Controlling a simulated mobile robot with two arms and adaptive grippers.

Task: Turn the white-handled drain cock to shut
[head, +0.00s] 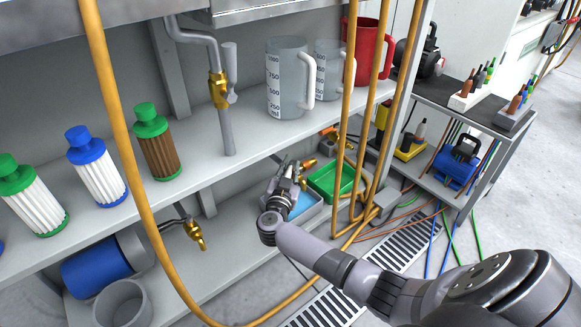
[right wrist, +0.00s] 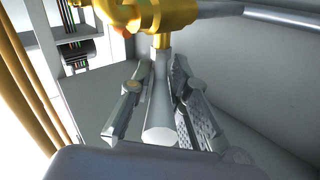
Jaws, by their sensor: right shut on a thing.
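My right gripper (head: 288,172) is at the lower shelf, reached by the arm from the right. In the right wrist view its two fingers (right wrist: 160,100) stand on either side of the white handle (right wrist: 160,118) and are shut on it. The handle joins a brass cock body (right wrist: 165,14) at the top of that view. My left gripper is out of view.
Another brass valve with a grey handle (head: 219,91) hangs on a pipe above, and one more brass valve (head: 195,235) is at lower left. Yellow hoses (head: 350,110) hang close to my right arm. A blue tray (head: 303,205) and green tray (head: 325,182) lie near the gripper.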

